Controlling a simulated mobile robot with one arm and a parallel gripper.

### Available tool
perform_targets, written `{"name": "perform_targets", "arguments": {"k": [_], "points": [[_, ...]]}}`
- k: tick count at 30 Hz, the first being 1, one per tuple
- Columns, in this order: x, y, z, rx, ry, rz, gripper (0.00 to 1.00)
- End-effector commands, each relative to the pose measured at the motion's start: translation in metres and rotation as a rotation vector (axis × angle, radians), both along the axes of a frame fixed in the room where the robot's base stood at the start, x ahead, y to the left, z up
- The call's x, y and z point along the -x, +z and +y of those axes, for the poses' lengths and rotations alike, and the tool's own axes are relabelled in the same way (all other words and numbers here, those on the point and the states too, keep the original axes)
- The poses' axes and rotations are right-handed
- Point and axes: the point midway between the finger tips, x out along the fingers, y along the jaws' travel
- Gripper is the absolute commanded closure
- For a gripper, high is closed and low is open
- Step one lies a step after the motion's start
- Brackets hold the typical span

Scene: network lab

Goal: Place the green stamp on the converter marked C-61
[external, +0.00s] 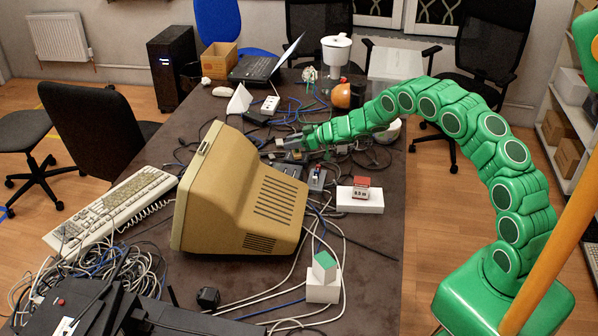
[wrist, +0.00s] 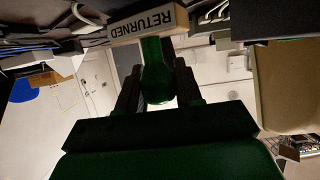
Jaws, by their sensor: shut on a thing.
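The green stamp (wrist: 154,55) is upright between the fingers of my gripper (wrist: 159,88) in the wrist view. Its wide wooden base carries an upside-down "RETURNED" label. In the external view my gripper (external: 303,139) reaches over the cluttered table behind the beige monitor; the stamp is too small there to make out clearly. Small dark grey boxes, possibly converters, sit among the cables: one (external: 317,181) right of the monitor and one (external: 288,169) partly behind it. No C-61 marking is readable in either view.
The bulky monitor (external: 240,195) stands close in front of my gripper. A white block (external: 372,203) bears a small red-topped object (external: 361,186). Another white block (external: 322,291) bears a green-topped cube (external: 324,266). Cables cover much of the table; its right front is barer.

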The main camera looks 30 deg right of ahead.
Motion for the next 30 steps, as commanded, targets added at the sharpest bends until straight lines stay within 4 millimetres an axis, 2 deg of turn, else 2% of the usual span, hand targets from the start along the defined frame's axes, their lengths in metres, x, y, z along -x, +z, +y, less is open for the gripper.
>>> {"name": "perform_targets", "arguments": {"k": [8,9,13,24,30], "points": [[0.000,-0.002,0.000,0.000,0.000,0.000,0.96],[0.000,-0.002,0.000,0.000,0.000,0.000,0.61],[0.000,-0.002,0.000,0.000,0.000,0.000,0.41],[0.000,0.001,0.000,0.000,0.000,0.000,0.40],[0.010,0.007,-0.011,-0.001,-0.001,0.002,0.40]]}}
